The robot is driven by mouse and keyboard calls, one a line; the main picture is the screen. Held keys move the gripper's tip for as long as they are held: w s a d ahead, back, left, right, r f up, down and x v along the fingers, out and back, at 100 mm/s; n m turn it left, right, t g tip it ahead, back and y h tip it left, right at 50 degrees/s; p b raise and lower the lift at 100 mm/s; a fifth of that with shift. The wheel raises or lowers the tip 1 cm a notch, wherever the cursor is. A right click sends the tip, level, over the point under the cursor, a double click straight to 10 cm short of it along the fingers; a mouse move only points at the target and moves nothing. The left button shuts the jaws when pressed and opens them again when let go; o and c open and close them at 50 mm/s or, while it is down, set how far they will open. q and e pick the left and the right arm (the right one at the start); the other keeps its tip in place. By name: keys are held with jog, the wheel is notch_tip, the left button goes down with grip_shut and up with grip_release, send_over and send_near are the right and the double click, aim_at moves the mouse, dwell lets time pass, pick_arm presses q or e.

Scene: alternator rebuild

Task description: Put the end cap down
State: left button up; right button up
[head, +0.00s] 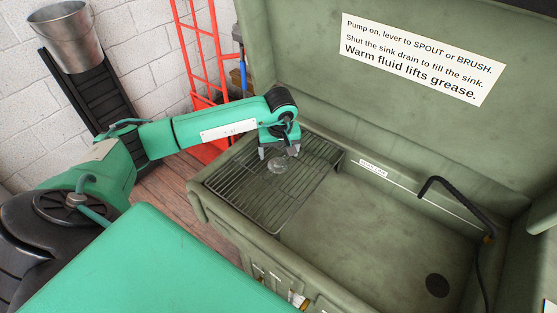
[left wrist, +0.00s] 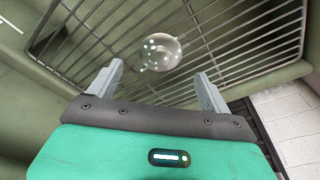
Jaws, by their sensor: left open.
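The end cap (head: 278,165) is a small, round, shiny grey piece with holes in it. It rests on the wire rack (head: 248,205) at the left end of the green sink. In the left wrist view the end cap (left wrist: 161,52) lies on the bars, just beyond the fingertips and between their lines. My left gripper (head: 279,152) is open and empty above the rack, close to the end cap. Its two grey fingers (left wrist: 158,80) stand wide apart and do not touch the cap. My right gripper is not in view.
The open sink basin (head: 370,235) has a drain (head: 437,285) and a black spout (head: 435,182). Its raised lid (head: 400,110) stands behind. A red hand truck (head: 205,60) and a metal bucket (head: 65,38) stand at the back left. The basin floor is clear.

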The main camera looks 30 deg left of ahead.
aim_at(279, 170)
pick_arm(q)
notch_tip(279, 170, up, 7)
jog(key=b, duration=0.1)
jog(key=shift+s+d+r+b, duration=0.2)
jog(key=shift+s+d+b, duration=0.1)
jog(key=shift+s+d, duration=0.1)
